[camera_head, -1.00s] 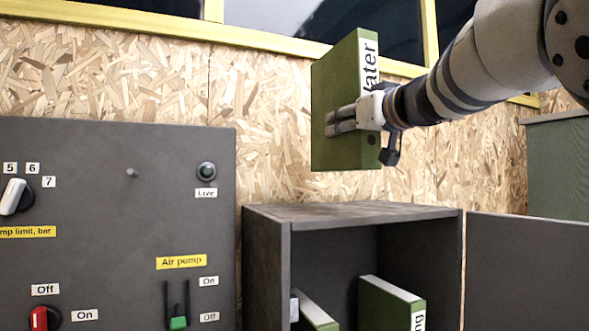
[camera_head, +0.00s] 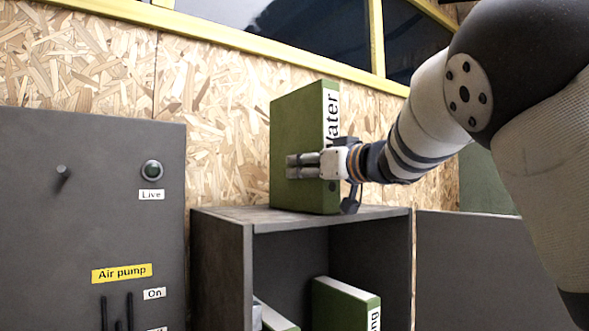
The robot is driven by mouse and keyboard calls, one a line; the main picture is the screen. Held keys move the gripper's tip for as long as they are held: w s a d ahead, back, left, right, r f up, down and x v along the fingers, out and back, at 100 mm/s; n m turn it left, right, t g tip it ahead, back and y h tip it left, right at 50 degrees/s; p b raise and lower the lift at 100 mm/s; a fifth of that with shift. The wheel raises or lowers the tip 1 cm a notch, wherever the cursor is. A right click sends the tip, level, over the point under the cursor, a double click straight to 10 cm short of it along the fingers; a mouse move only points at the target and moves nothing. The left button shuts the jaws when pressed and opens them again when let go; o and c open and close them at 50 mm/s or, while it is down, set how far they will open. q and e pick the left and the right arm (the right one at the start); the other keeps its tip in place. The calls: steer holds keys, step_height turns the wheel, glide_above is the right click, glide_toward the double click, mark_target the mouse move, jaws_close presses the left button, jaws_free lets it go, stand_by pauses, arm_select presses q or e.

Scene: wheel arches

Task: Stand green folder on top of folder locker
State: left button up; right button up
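The green folder (camera_head: 300,120) has a white spine label that reads "Water", partly covered by my gripper. It stands upright over the top of the grey folder locker (camera_head: 230,228), and its lower edge appears to touch the top surface. My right gripper (camera_head: 305,166) comes in from the right, with its fingers shut on the folder at about mid-height. The locker is open at the front. My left gripper is not in view.
Other green folders (camera_head: 338,304) stand inside the locker. The locker door (camera_head: 480,262) is swung open to the right. A dark control panel (camera_head: 90,190) with switches and labels is at the left. A chipboard wall (camera_head: 215,110) is behind.

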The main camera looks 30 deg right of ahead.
steer(key=shift+o, duration=1.1)
steer(key=shift+s+a+r, duration=0.1)
steer(key=shift+a+r, duration=0.05)
steer(key=shift+s, duration=0.2)
steer(key=s, duration=0.1)
steer(key=s+p, duration=0.1)
steer(key=s, duration=0.1)
steer(key=shift+s+r, duration=0.2)
steer(key=shift+r, duration=0.2)
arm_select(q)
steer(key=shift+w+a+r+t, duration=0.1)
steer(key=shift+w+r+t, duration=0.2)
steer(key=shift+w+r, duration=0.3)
arm_select(e)
steer(key=s, duration=0.8)
steer(key=shift+d+f, duration=0.45)
